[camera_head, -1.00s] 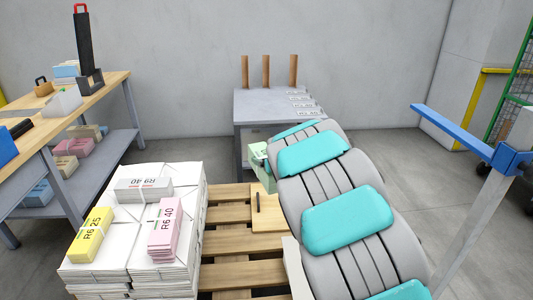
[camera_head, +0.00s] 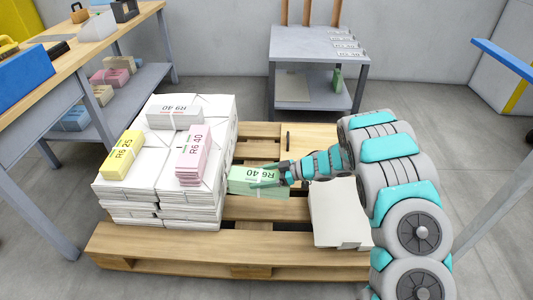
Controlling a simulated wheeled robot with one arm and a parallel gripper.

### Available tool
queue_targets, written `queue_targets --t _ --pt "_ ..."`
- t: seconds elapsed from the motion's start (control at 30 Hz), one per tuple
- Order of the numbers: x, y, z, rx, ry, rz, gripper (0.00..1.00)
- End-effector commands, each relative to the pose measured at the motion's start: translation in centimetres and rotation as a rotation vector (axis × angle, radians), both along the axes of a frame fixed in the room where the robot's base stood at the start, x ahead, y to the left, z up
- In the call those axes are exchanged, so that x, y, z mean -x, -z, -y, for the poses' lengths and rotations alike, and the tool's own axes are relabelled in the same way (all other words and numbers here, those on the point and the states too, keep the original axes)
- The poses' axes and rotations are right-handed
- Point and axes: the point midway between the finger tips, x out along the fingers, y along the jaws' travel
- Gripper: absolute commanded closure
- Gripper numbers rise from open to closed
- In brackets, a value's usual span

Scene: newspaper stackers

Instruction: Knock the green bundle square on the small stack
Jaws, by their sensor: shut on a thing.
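The green bundle (camera_head: 243,181), marked R6 40, is in the jaws of my gripper (camera_head: 268,178). My gripper is shut on its right end and reaches in from the right. The bundle shows between the two white stacks, close to the right side of the large one; I cannot tell whether it touches anything. The small stack (camera_head: 335,214) is low and white, at the right front of the pallet. My arm hides part of its right side.
The large white stack (camera_head: 130,207) carries a yellow bundle (camera_head: 121,155), a pink bundle (camera_head: 193,155) and a grey-white bundle (camera_head: 173,117). Both stacks stand on the wooden pallet (camera_head: 180,243). A grey table (camera_head: 300,42) stands behind, a wooden bench (camera_head: 60,90) at the left.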

Motion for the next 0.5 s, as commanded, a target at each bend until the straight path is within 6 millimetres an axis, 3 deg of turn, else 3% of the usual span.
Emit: queue_targets --t 0.2,0.5 --pt "2.9 1.8 -0.1 -0.003 -0.108 0.0 1.0" --pt "3.5 2.9 -0.1 -0.003 -0.128 0.001 1.0"
